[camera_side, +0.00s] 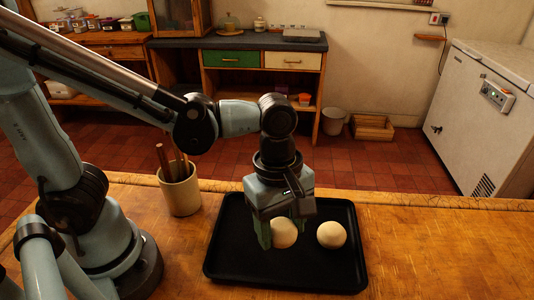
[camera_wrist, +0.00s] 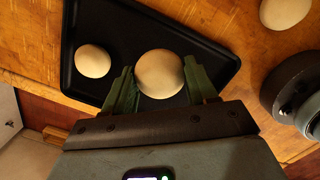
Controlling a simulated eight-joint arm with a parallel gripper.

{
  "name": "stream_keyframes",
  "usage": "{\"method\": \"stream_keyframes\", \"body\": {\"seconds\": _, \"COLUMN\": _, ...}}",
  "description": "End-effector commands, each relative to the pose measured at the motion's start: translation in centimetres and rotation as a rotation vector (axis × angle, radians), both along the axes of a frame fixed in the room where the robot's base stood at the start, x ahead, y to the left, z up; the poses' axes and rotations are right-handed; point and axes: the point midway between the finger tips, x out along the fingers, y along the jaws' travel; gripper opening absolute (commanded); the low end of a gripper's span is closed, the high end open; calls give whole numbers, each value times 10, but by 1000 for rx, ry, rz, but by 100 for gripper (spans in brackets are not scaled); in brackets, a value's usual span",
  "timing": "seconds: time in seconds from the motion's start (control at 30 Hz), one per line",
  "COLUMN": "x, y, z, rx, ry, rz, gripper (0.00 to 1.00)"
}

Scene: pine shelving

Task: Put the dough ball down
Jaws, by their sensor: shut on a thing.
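My gripper (camera_side: 283,236) is over the black tray, pointing down, with its green fingers shut on a pale dough ball (camera_side: 284,233). In the wrist view the held dough ball (camera_wrist: 160,73) sits between the two fingertips (camera_wrist: 160,84). The ball is at or just above the tray floor; I cannot tell whether it touches. A second dough ball (camera_side: 331,235) rests on the tray to the right, apart from the held one; it also shows in the wrist view (camera_wrist: 93,61).
The black tray (camera_side: 335,278) lies on the wooden worktop (camera_side: 440,250), which is clear to the right. A crock (camera_side: 181,191) with wooden handles stands left of the tray. In the wrist view a pale round thing (camera_wrist: 285,12) lies on the wood beyond the tray, partly cut off.

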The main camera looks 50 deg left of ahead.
Motion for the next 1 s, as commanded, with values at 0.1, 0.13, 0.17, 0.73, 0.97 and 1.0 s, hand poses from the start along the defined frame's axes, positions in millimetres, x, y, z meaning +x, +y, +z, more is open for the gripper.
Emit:
{"method": "stream_keyframes", "body": {"seconds": 0.1, "x": 19, "y": 14, "z": -14, "rx": -1, "ry": 1, "rz": 4, "gripper": 45}}
{"method": "stream_keyframes", "body": {"seconds": 0.13, "x": 23, "y": 16, "z": -17, "rx": 0, "ry": 1, "rz": 5, "gripper": 45}}
{"method": "stream_keyframes", "body": {"seconds": 0.17, "x": 27, "y": 19, "z": -20, "rx": 0, "ry": 0, "rz": 3, "gripper": 45}}
{"method": "stream_keyframes", "body": {"seconds": 0.73, "x": 51, "y": 37, "z": -60, "rx": 0, "ry": 1, "rz": -4, "gripper": 45}}
{"method": "stream_keyframes", "body": {"seconds": 0.97, "x": 51, "y": 37, "z": -78, "rx": 0, "ry": 1, "rz": -4, "gripper": 45}}
{"method": "stream_keyframes", "body": {"seconds": 1.0, "x": 51, "y": 37, "z": -78, "rx": 0, "ry": 1, "rz": -4, "gripper": 45}}
